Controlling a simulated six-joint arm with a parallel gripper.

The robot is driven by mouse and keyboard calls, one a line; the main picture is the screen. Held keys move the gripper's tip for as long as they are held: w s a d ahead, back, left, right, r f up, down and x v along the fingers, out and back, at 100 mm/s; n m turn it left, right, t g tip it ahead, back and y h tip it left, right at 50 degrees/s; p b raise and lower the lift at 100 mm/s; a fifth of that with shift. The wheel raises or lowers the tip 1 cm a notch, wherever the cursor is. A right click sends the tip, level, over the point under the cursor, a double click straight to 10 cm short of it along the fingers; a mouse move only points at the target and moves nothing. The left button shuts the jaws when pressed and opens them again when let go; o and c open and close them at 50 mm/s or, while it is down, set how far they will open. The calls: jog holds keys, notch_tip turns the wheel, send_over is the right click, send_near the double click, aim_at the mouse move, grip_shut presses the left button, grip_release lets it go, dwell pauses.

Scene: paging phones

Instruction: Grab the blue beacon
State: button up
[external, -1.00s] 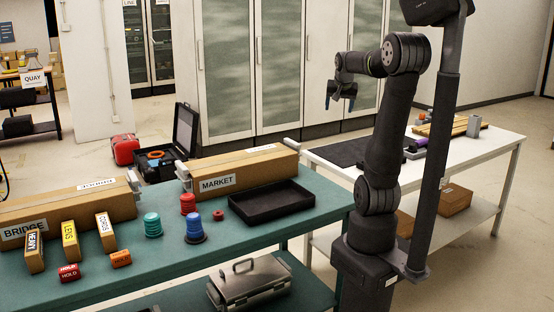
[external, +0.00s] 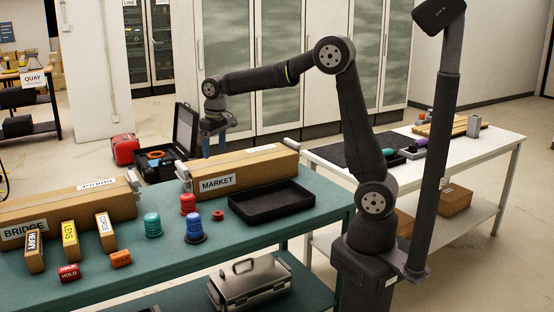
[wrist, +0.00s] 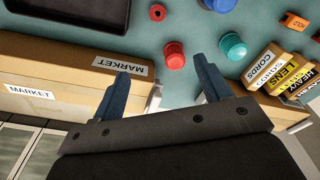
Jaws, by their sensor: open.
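The blue beacon (external: 195,230) stands upright on the teal bench, in front of a red beacon (external: 187,204) and to the right of a teal beacon (external: 153,225). In the wrist view a blue piece that looks like the blue beacon (wrist: 224,5) is cut off by the top edge. There the red beacon (wrist: 174,55) and the teal beacon (wrist: 231,46) lie beyond my fingertips. My gripper (external: 214,144) is up behind the long MARKET box, apart from the beacons. Its blue fingers (wrist: 160,68) are open and empty in the wrist view.
The MARKET box (external: 237,172) lies between my gripper and the beacons. A black tray (external: 271,205) is to their right, with a small red piece (external: 217,215) between. The BRIDGE box (external: 65,207) and several small labelled boxes stand left. A metal case (external: 249,283) sits on the lower shelf.

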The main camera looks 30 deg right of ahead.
aim_at(193, 215)
jog(key=s+a+f+n+g, duration=0.1)
jog(key=s+a+f+n, duration=0.1)
jog(key=s+a, duration=0.3)
jog(key=s+a+f+n, duration=0.1)
jog(key=s+a+f, duration=0.1)
jog(key=a, duration=0.5)
jog(key=shift+h, duration=0.3)
notch_tip(193, 215, down, 12)
jog(key=shift+d+r, duration=0.15)
jog(key=shift+r, duration=0.05)
jog(key=shift+a+f, duration=0.2)
jog(key=shift+f, duration=2.4)
grip_shut()
